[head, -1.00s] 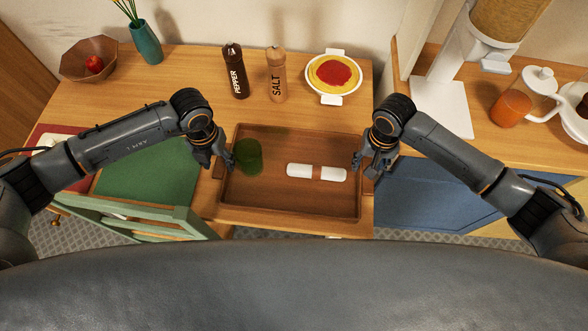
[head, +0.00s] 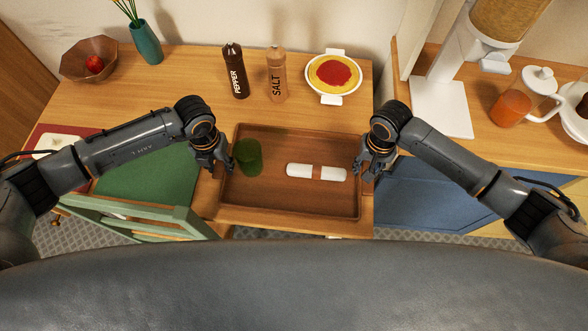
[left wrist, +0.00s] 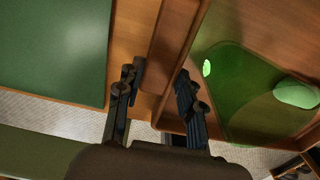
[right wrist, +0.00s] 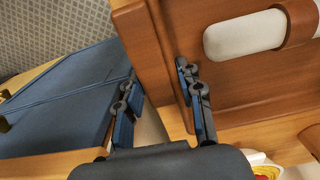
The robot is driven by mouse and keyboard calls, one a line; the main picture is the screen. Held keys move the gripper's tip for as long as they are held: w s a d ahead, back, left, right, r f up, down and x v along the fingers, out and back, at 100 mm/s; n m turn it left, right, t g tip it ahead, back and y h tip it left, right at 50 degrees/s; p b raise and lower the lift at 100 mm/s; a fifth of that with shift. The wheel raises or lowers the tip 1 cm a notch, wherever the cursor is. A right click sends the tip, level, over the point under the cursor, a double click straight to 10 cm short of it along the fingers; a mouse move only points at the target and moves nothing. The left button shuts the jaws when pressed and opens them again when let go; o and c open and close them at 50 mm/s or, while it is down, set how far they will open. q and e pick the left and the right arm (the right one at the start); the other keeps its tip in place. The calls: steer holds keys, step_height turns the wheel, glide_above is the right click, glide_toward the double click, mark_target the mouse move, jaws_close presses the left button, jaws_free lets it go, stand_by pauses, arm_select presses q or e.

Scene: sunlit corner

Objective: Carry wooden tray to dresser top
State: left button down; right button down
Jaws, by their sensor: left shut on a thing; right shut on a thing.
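The brown wooden tray (head: 290,210) lies at the front of the wooden dining surface. It carries a green translucent cup (head: 248,158) at its left and a white rolled napkin with a brown band (head: 302,171) near its middle. My left gripper (head: 214,168) is shut on the tray's left handle, which shows between the fingers in the left wrist view (left wrist: 162,78). My right gripper (head: 366,170) is shut on the tray's right handle, which shows in the right wrist view (right wrist: 151,72). The fingers partly hide both handles. I cannot pick out the dresser top for certain.
Pepper (head: 236,72) and salt (head: 277,76) mills and a plate of food (head: 333,76) stand behind the tray. A green chair (head: 150,216) is at front left. A counter at right bears a dispenser (head: 455,60) and a jug of orange drink (head: 514,107).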

arm_select(q)
steer(key=shift+w+r, duration=0.1)
steer(key=shift+r, duration=0.05)
arm_select(e)
steer(key=shift+w+r, duration=0.1)
steer(key=shift+r, duration=0.05)
